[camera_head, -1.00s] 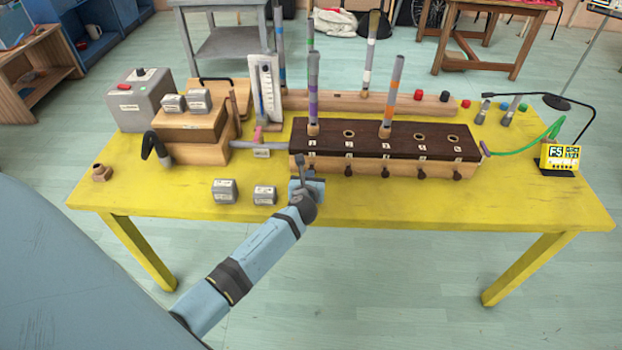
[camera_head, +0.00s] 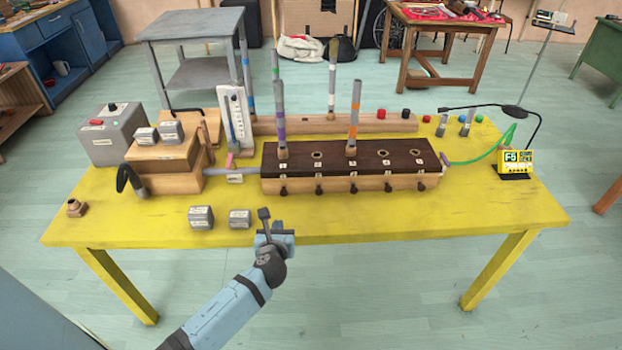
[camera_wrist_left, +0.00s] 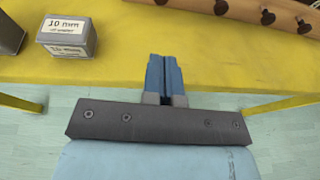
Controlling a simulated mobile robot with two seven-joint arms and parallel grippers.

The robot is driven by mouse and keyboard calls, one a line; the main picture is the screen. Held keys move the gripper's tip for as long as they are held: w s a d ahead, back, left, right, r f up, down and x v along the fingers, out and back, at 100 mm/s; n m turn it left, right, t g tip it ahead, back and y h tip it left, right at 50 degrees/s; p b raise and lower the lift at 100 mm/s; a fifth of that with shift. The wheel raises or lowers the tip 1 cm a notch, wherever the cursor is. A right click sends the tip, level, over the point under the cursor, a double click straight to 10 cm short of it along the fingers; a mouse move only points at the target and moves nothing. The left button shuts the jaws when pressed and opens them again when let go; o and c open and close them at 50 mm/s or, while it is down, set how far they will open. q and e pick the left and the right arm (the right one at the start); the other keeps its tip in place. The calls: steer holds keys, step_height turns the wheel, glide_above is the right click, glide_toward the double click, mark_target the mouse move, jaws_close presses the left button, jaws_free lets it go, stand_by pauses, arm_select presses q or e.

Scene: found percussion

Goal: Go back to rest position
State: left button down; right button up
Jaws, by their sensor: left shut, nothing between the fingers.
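My left gripper (camera_head: 264,215) is at the front edge of the yellow table (camera_head: 400,220), in front of the wooden block with the dark top. In the left wrist view its blue fingers (camera_wrist_left: 164,62) are together with nothing between them, over the table's front edge. A small grey labelled block (camera_wrist_left: 68,38) lies to the left of the fingers, apart from them. My right gripper is in neither view.
The dark-topped block (camera_head: 350,156) carries upright banded tubes (camera_head: 281,120). Two grey labelled blocks (camera_head: 201,217) sit at the front left. A grey box (camera_head: 113,135), wooden steps (camera_head: 165,155) and a yellow display (camera_head: 517,162) are also on the table. Floor in front is clear.

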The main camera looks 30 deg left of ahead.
arm_select(q)
steer(key=s+d+r+n+g+h+p, duration=0.1)
steer(key=s+d+n+h+p, duration=0.3)
steer(key=s+d+n, duration=0.4)
steer(key=s+d+r+n+h+p, duration=0.3)
steer(key=s+d+n+h+p, duration=0.2)
steer(key=n, duration=1.4)
steer(key=s+d+h, duration=0.1)
steer(key=s+d, duration=0.2)
steer(key=s, duration=0.4)
steer(key=shift+s+g, duration=0.4)
steer(key=shift+a+r, duration=0.1)
stand_by(0.3)
